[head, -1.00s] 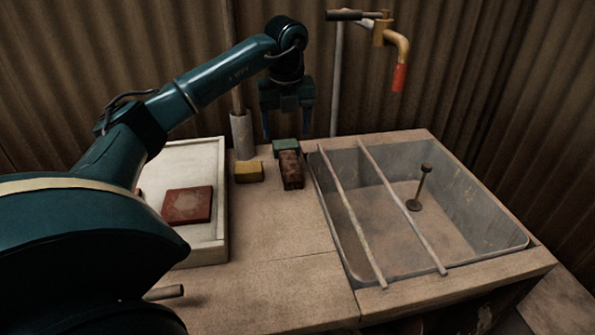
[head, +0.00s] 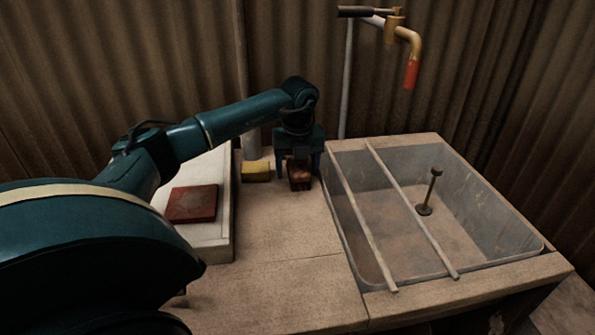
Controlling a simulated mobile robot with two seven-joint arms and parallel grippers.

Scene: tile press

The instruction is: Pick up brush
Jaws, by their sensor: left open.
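The brush appears to be the dark reddish-brown block (head: 300,182) on the worktop, left of the sink. My left gripper (head: 298,173) is low over it, pointing down. Its blue fingers are open, one on each side of the block in the picture. I cannot tell whether they touch it. The gripper body hides the far part of the block. My right gripper is not in the head view.
A yellow sponge (head: 255,171) lies just left of the gripper. A pale tray (head: 226,210) holds a red-brown tile (head: 192,203). The sink (head: 490,250) has two bars across it and a tap (head: 413,45) behind. The front worktop (head: 285,260) is clear.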

